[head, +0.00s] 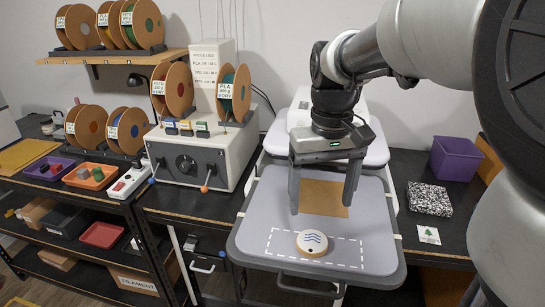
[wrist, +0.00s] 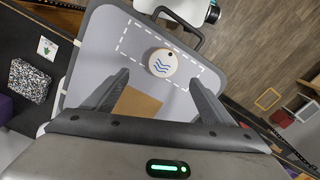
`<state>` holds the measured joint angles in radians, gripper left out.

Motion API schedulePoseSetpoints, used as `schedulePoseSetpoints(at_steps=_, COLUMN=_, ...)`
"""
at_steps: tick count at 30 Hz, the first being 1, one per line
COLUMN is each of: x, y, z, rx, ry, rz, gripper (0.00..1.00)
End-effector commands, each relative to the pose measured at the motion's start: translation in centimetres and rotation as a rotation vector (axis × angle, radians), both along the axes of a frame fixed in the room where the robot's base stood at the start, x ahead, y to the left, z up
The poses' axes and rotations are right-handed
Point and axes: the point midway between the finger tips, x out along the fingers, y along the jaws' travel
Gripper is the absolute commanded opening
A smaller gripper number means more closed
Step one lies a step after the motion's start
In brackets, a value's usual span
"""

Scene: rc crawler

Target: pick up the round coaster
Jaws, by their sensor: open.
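The round coaster (head: 312,243) is a pale disc with blue wavy lines, a dark dot and a tan edge. It lies flat inside a dashed white rectangle near the front of a grey tray (head: 255,255). In the wrist view the coaster (wrist: 162,62) lies beyond the fingertips, roughly between their lines. My gripper (head: 322,207) is open and empty, pointing down above the tray, behind the coaster and apart from it. Both fingers also show in the wrist view (wrist: 160,78). A brown square sheet (head: 323,196) lies on the tray behind the fingers.
A grey machine (head: 205,155) with filament spools stands left of the tray. A speckled block (head: 429,198), a purple bin (head: 455,158) and a tree card (head: 428,235) sit on the dark bench to the right. The tray around the coaster is clear.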

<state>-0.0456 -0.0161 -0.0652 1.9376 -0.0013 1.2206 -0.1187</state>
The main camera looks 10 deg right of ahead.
Motion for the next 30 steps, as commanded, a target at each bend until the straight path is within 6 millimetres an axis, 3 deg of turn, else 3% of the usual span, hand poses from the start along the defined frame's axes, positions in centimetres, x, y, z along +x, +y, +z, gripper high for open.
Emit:
schedulePoseSetpoints(at_steps=1, x=-0.1, y=0.0, z=-1.4, rx=0.000, ry=0.005, rz=0.000, gripper=0.78)
schedulePoseSetpoints(at_steps=6, x=-0.1, y=0.0, z=-4.3, rx=0.000, ry=0.002, rz=0.000, gripper=0.78)
schedulePoseSetpoints(at_steps=14, x=0.0, y=0.2, z=-6.2, rx=0.000, ry=0.001, rz=0.000, gripper=0.78)
schedulePoseSetpoints(at_steps=21, x=-0.1, y=0.8, z=-9.7, rx=0.001, ry=0.004, rz=0.001, gripper=0.78)
schedulePoseSetpoints(at_steps=30, x=0.0, y=0.8, z=-10.8, rx=0.000, ry=-0.001, rz=0.000, gripper=0.78)
